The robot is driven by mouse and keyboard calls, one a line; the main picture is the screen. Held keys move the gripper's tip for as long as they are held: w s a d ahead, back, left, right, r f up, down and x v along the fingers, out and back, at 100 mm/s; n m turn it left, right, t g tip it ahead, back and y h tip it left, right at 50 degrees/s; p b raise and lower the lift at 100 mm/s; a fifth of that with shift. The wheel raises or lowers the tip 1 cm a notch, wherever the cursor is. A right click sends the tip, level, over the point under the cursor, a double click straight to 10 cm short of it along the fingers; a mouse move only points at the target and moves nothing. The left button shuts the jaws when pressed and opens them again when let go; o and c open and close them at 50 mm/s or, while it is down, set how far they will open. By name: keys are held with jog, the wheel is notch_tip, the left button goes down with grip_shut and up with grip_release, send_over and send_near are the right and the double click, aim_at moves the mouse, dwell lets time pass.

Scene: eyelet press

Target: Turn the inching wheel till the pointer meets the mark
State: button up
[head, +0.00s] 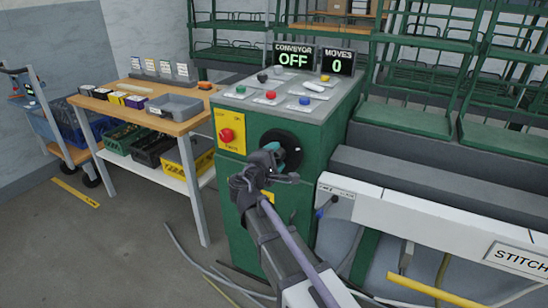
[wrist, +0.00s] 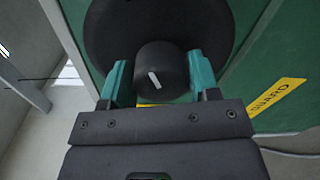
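The inching wheel is a black disc (head: 291,145) on the front of the green press cabinet. In the wrist view its dark round face (wrist: 110,30) fills the top, with a black knob (wrist: 173,62) standing out from it. A short white line (wrist: 154,79) on the knob end tilts slightly to the left. My gripper (wrist: 161,75) has one teal finger on each side of the knob, very near its sides; whether they press on it I cannot tell. In the head view my gripper (head: 279,158) covers part of the wheel. I cannot make out the mark.
A yellow plate with a red switch (head: 226,135) is left of the wheel. Buttons and a grey panel (head: 254,108) lie on the cabinet top. The display (head: 293,58) reads conveyor OFF, moves 0. A yellow GUARD label (wrist: 277,97) is right of my gripper. A wooden table (head: 140,108) stands left.

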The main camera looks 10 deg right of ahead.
jog(key=o, duration=0.3)
jog(key=v, duration=1.1)
jog(key=shift+r, duration=0.1)
jog(key=shift+d, duration=0.1)
